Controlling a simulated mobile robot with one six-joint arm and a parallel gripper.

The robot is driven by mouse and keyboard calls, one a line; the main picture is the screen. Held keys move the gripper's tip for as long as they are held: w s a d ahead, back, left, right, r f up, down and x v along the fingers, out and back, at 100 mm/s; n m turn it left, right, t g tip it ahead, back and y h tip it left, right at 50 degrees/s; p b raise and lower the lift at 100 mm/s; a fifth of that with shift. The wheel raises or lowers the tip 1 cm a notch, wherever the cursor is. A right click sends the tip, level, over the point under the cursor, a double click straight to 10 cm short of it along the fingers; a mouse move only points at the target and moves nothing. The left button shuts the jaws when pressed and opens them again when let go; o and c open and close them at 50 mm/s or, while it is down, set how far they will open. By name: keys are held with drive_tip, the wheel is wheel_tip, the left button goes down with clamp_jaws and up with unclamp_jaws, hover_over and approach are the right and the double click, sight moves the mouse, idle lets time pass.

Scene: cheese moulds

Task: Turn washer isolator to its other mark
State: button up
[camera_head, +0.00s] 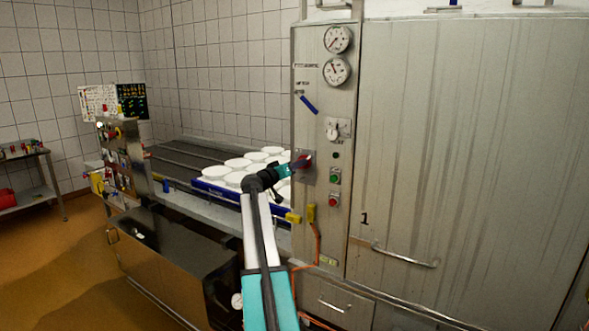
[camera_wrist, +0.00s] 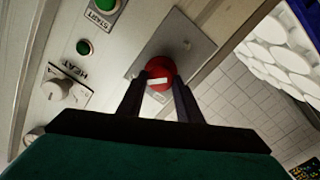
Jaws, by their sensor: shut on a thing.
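A red round isolator knob (camera_wrist: 160,67) sits on a grey plate (camera_wrist: 196,42) at the edge of the steel control panel in the wrist view. A white bar shows on its face. My gripper (camera_wrist: 160,84) is shut on the knob, with one dark finger on each side. In the head view my gripper (camera_head: 294,167) reaches the panel from the left and partly covers the red knob (camera_head: 305,159). No label or marks for the knob can be read in either view.
The panel carries two gauges (camera_head: 337,54), a blue lever (camera_head: 309,105), a heat dial (camera_head: 333,132), a green start button (camera_head: 334,176) and a red button (camera_head: 333,200). White moulds (camera_head: 221,172) stand on the conveyor at left. A large steel door (camera_head: 470,150) is at right.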

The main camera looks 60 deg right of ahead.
drive_tip(key=shift+d, duration=0.15)
drive_tip(key=n+b, duration=0.2)
drive_tip(key=n, duration=0.7)
drive_tip(key=n+b, duration=0.1)
drive_tip(key=n, duration=0.8)
drive_tip(key=shift+s+d+r+t+h+b, duration=0.1)
drive_tip(key=shift+t+h+b, duration=0.2)
drive_tip(key=shift+b, duration=0.05)
drive_tip(key=o, duration=1)
drive_tip(key=shift+o, duration=0.2)
drive_tip(key=shift+f, duration=0.2)
